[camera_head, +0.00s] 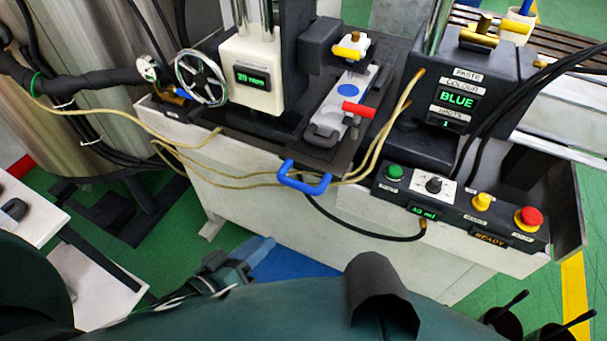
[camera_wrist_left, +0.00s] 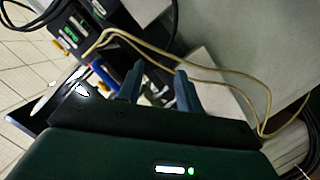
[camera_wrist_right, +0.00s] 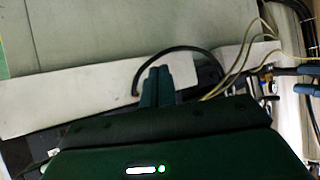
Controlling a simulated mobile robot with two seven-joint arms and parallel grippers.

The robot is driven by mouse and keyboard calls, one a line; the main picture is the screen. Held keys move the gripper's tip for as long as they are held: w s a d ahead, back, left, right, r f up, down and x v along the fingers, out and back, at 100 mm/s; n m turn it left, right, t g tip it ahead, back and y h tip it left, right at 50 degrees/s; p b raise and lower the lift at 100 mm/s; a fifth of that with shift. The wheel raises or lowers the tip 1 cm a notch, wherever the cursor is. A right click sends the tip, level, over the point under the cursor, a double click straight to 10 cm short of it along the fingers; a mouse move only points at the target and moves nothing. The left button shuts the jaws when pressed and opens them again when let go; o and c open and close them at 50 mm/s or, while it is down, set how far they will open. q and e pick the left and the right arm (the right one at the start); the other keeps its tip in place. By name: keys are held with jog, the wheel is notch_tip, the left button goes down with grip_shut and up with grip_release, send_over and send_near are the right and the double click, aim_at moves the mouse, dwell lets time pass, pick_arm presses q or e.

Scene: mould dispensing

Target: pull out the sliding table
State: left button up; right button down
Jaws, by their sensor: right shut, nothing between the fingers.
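The sliding table (camera_head: 331,158) is a dark plate on the machine bench, with a blue U-shaped handle (camera_head: 304,180) at its front edge. A grey mould (camera_head: 345,105) with a blue disc and a red lever sits on it. My left gripper (camera_head: 262,246) is below and left of the handle, apart from it. In the left wrist view its two fingers (camera_wrist_left: 159,76) are spread with nothing between them, and the blue handle (camera_wrist_left: 101,76) shows to their left. My right gripper (camera_wrist_right: 160,74) is shut and empty in front of the bench's pale front face.
A control box (camera_head: 459,207) with green, yellow and red buttons stands right of the handle. Beige hoses (camera_head: 228,180) and a black cable (camera_head: 357,230) hang across the bench front near the handle. A handwheel (camera_head: 201,77) is at the left.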

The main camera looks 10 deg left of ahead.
aim_at(297, 182)
pick_arm(q)
notch_tip(297, 182, up, 7)
jog(key=a+n+t+h+b, duration=0.1)
jog(key=n+t+h, duration=0.1)
jog(key=n+h, duration=0.4)
jog(key=shift+n+y, duration=0.3)
jog(key=shift+n, duration=0.2)
jog(key=p+x, duration=0.1)
jog(key=x, duration=1.1)
jog(key=shift+d, duration=0.15)
grip_shut()
